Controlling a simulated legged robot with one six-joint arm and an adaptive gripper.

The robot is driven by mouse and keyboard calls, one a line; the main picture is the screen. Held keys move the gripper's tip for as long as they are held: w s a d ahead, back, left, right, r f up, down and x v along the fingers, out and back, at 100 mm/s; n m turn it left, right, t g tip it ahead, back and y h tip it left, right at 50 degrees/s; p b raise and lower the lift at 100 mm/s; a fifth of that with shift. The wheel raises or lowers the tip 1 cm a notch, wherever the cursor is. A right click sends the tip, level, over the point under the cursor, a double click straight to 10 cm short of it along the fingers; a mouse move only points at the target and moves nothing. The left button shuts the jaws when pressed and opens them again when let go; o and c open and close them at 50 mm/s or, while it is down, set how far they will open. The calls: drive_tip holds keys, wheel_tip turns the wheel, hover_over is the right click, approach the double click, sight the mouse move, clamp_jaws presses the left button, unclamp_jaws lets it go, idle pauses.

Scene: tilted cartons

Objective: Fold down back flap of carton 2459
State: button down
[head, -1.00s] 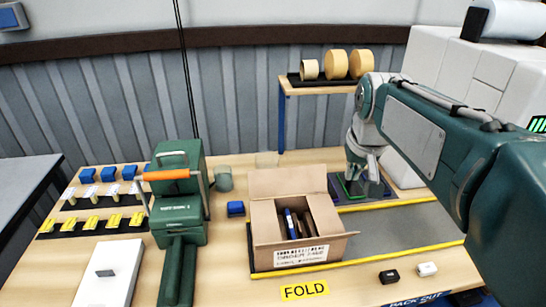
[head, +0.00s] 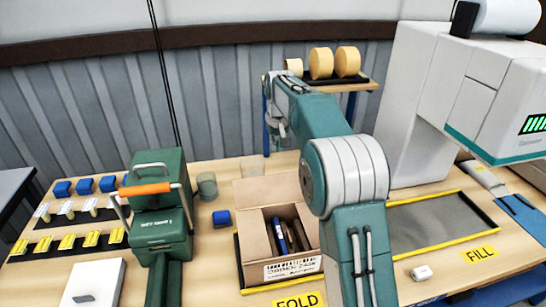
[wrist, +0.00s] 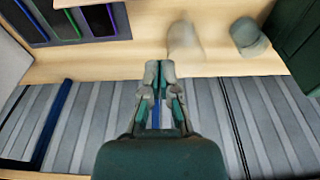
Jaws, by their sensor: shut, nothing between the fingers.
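The open carton (head: 254,243) stands on the table with several dark, book-like items inside. Its front label is too small to read surely. The back flap (head: 262,190) stands up at the carton's far edge; my arm hides the carton's right part. My gripper (head: 279,135) is above and behind the back flap, apart from it, pointing down. In the wrist view its fingers (wrist: 160,68) are together and hold nothing; the carton is not in that view.
A shelf with tape rolls (head: 321,63) stands at back right.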

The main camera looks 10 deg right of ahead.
sight(276, 189)
wheel_tip(276, 189, down, 7)
drive_tip(key=s, duration=0.2)
idle(0.6)
drive_tip(key=shift+s+r, duration=0.15)
drive_tip(key=shift+s, duration=0.05)
drive_tip(key=shift+s+r+t, duration=0.1)
drive_tip(key=shift+s+t, duration=0.1)
drive_tip(key=shift+t, duration=0.2)
